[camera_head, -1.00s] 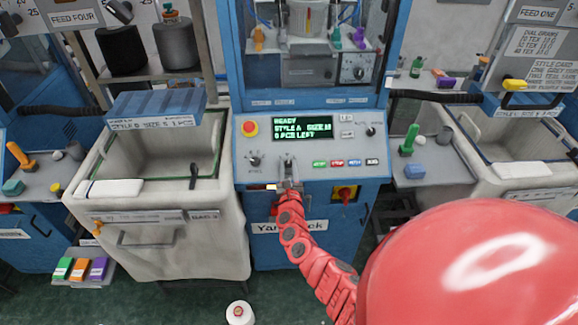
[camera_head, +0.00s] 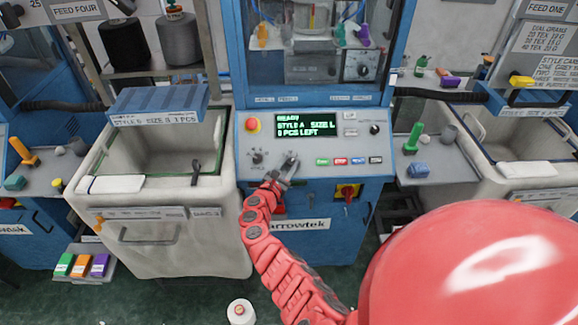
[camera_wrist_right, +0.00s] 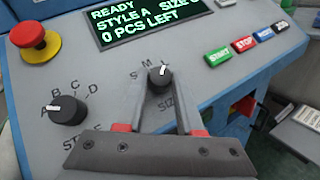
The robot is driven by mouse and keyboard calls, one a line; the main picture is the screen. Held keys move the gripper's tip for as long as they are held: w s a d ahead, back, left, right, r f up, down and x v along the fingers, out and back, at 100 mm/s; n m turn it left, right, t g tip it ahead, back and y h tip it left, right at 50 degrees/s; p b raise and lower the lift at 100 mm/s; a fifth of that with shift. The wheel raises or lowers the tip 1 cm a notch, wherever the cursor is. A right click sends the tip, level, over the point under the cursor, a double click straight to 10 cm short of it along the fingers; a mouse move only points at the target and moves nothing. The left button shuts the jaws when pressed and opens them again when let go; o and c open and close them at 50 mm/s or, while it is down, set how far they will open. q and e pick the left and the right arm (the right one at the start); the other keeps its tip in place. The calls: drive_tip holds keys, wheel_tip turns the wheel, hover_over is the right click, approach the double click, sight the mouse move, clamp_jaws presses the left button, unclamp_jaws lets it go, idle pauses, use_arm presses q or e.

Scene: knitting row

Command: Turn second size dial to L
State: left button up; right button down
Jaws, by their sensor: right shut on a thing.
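The size dial is a dark round knob with a white pointer mark, on the sloped grey panel (camera_head: 225,150) of the middle blue machine. In the right wrist view the size dial (camera_wrist_right: 159,80) sits between the fingertips, with S and M printed to its upper left. Its white mark points up, to the right of the M. My right gripper (camera_head: 289,162) is shut on this dial, and its fingers also show in the right wrist view (camera_wrist_right: 160,92). The display (camera_head: 305,125) reads READY, STYLE A, SIZE L, 0 PCS LEFT. My left gripper is out of view.
The style dial (camera_wrist_right: 68,110) is left of the size dial. A red stop button (camera_wrist_right: 28,36) on a yellow base is at the panel's upper left. Several coloured push buttons (camera_wrist_right: 218,56) lie to the right. A grey bin (camera_head: 160,225) stands left of the machine.

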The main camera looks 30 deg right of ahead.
drive_tip(key=shift+f, duration=0.1)
drive_tip(key=c, duration=0.5)
unclamp_jaws()
drive_tip(key=shift+c, duration=0.2)
drive_tip(key=shift+a, duration=0.1)
drive_tip(key=shift+s+a+r, duration=0.2)
drive_tip(key=shift+s+a, duration=0.1)
drive_tip(key=shift+a, duration=0.25)
drive_tip(key=b+v, duration=0.2)
drive_tip(key=v, duration=1.4)
drive_tip(key=shift+b, duration=0.4)
drive_tip(key=shift+a, duration=0.1)
